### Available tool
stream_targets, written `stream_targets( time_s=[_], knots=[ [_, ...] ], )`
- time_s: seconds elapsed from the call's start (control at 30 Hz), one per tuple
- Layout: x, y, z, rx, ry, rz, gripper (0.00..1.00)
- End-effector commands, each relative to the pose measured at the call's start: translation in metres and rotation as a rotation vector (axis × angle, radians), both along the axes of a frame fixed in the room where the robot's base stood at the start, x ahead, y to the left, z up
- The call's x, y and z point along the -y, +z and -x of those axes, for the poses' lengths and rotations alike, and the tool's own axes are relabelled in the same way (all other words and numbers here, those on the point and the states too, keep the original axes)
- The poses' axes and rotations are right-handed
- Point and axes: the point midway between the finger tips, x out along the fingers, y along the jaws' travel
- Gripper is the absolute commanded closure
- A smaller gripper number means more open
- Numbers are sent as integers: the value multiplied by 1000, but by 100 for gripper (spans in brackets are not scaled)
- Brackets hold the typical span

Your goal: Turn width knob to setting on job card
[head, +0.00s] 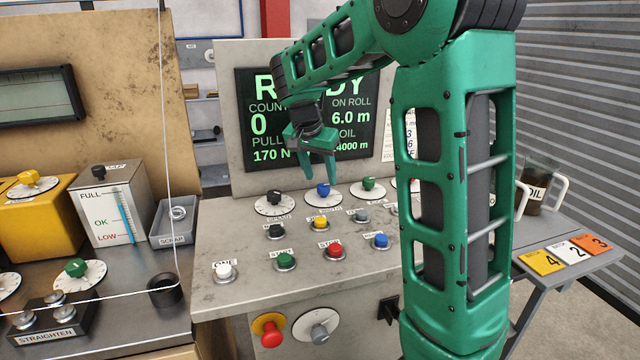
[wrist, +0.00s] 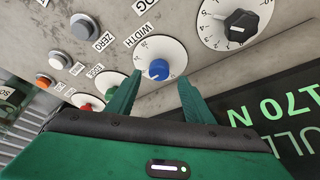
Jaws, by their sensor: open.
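The width knob is blue (head: 323,188) on a white dial at the back of the console's sloped panel. In the wrist view the blue knob (wrist: 158,69) sits on its numbered dial beside the WIDTH label (wrist: 133,34). My gripper (head: 319,178) points down at this knob with its fingers open. In the wrist view the fingertips (wrist: 160,80) appear on either side of the knob; I cannot tell whether they touch it. The dial's setting is too small to read. A white printed sheet (head: 389,148), perhaps the job card, is mostly hidden behind my arm.
A black knob (head: 274,197) and a green knob (head: 368,184) flank the blue one closely. Several push buttons, including a red one (head: 333,250), lie in front. The READY screen (head: 255,125) stands just behind. An oil jug (head: 538,190) stands at right.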

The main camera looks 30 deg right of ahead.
Motion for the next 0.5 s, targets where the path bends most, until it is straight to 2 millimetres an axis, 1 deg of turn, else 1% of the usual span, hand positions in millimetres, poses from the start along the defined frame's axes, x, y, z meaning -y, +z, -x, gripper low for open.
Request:
stream_targets(
  time_s=[0.03, 0.2, 0.3, 0.5],
  knots=[
    [3, -8, 0, -3, -1, 0, 53],
    [9, -25, -4, -2, -1, 1, 53],
    [11, -30, -5, -1, 0, 0, 53],
    [12, -33, -6, 1, 0, 0, 53]
  ],
)
